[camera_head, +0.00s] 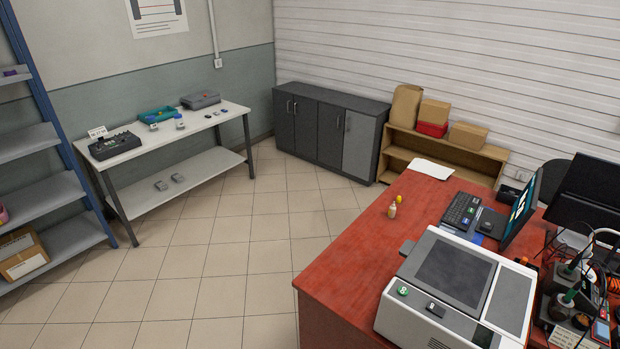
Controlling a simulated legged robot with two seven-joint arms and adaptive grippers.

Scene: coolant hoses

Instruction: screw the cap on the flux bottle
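A small pale bottle (392,211), which looks like the flux bottle, stands upright on the red desk (345,258), near its left edge. A small yellow piece (398,199), which looks like the cap, shows just behind the bottle and slightly to its right. At this size I cannot tell whether it lies on the desk or touches the bottle. Neither of my grippers is in view.
A large grey-white machine (512,302) fills the desk's front. A keyboard (462,211), a monitor (521,212) and white paper (431,169) lie or stand behind it. Soldering gear crowds the right. A white workbench (216,118) stands far left; the tiled floor (236,262) between is clear.

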